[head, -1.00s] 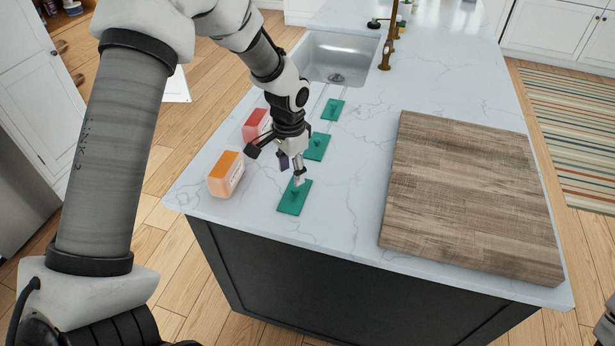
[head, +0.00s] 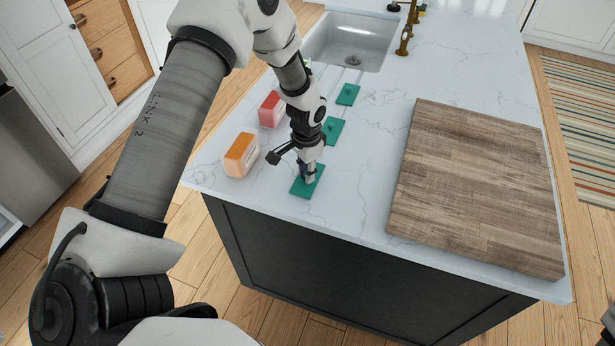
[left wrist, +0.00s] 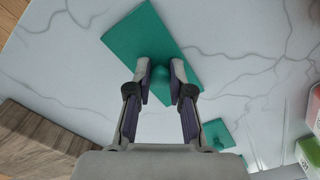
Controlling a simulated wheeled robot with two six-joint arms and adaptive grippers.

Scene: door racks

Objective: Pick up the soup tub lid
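Three flat green lids with small knobs lie in a row on the white counter. The nearest lid (head: 302,190) is under my left gripper (head: 309,175). In the left wrist view this green lid (left wrist: 190,45) lies flat, and its round knob (left wrist: 160,73) sits between the two fingertips of my left gripper (left wrist: 160,75). The fingers stand apart on both sides of the knob, with narrow gaps. The other lids are the middle one (head: 334,131) and the far one (head: 348,94). No visible label tells which lid is the soup tub's.
An orange tub (head: 241,155) and a red tub (head: 271,109) stand left of the lids. A large wooden board (head: 480,190) covers the counter's right part. A sink (head: 350,42) is at the back. The counter's front edge is close to the nearest lid.

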